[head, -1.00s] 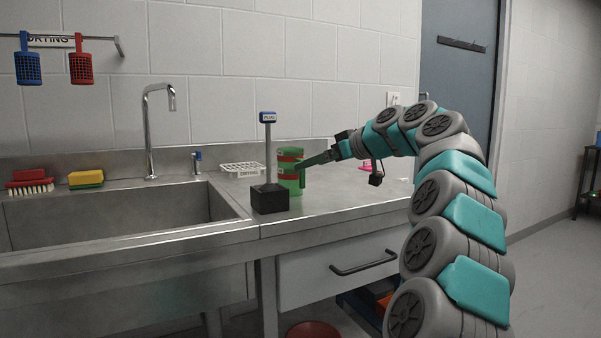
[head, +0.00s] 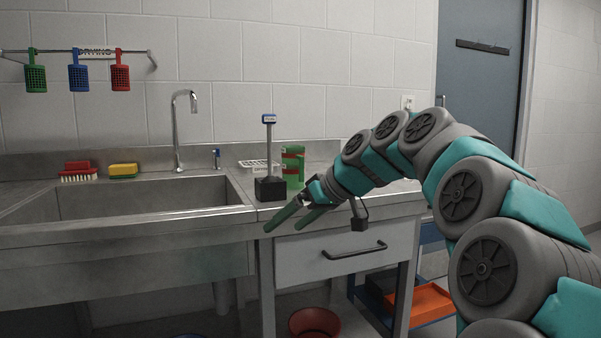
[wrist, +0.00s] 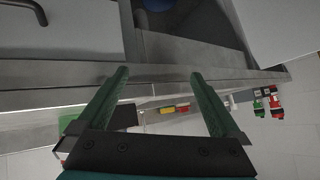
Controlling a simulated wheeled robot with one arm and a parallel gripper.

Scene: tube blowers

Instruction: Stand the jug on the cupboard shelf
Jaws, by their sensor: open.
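My gripper (head: 283,227) is open and empty in front of the counter's front edge, its two green fingers pointing left and down. It also shows in the wrist view (wrist: 159,76), with nothing between the fingers. I cannot make out a thing that is surely the jug. A green container (head: 293,166) with red bands stands upright on the counter, behind my gripper and apart from it. I see no cupboard shelf that I can name for sure.
A black-based stand (head: 271,187) with a blue label is beside the green container. A white rack (head: 257,165) is behind it. The sink (head: 140,197) lies left. Below the counter are a drawer (head: 330,252), a red bowl (head: 314,323) and an orange tray (head: 431,303).

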